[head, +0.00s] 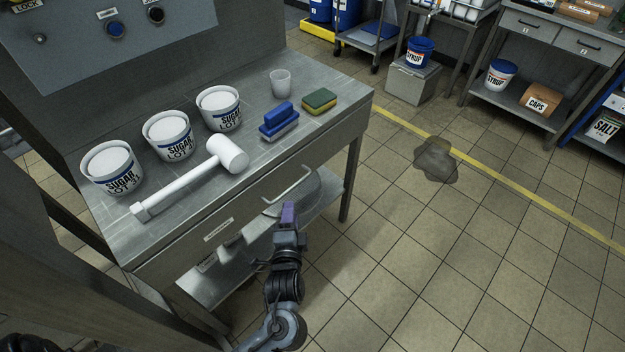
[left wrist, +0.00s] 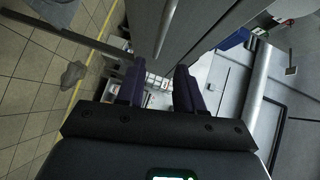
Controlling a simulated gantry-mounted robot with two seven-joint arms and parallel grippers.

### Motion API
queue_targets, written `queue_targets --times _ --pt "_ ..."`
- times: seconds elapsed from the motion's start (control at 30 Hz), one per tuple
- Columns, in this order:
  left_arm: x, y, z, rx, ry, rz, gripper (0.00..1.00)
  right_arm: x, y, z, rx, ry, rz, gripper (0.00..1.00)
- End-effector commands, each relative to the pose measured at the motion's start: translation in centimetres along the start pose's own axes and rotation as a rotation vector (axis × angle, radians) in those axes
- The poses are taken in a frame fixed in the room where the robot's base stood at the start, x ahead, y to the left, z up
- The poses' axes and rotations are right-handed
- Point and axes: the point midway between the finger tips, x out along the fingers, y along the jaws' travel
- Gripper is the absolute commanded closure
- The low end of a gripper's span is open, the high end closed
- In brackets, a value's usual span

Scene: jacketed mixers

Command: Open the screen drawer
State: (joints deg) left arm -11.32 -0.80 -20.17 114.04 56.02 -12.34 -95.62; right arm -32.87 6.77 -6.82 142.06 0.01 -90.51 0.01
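The screen drawer (head: 245,207) is in the front of the steel bench, and its front looks flush with the bench. A small label and a pale bar handle (head: 288,190) are on it. My left gripper (head: 288,212) has purple fingers and is just in front of the handle, near its lower side. In the left wrist view the two fingers (left wrist: 158,88) are spread apart with nothing gripped between them. The handle bar (left wrist: 165,28) shows ahead of them there; contact cannot be told. My right gripper is not in view.
On the bench top (head: 255,165) are several sugar tubs (head: 168,137), a white mallet (head: 195,180), a blue brush (head: 279,122), a sponge (head: 319,101) and a clear cup (head: 280,83). A lower shelf (head: 215,283) lies under the drawer. The tiled floor in front is open, with a dark puddle (head: 436,160).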

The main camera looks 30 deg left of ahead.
Motion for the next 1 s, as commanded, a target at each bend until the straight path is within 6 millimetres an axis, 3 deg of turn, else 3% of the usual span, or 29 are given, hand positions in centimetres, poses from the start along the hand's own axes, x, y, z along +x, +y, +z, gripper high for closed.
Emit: queue_targets --times 0.23,0.7,1.0 --pt "2.0 0.2 0.1 0.009 -0.005 -0.011 0.64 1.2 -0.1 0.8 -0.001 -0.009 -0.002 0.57" --pt "9.1 0.3 0.1 0.007 -0.005 -0.008 0.64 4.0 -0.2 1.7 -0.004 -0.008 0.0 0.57" --pt "10.8 0.1 0.1 0.007 -0.005 -0.006 0.64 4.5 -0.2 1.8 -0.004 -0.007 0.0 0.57"
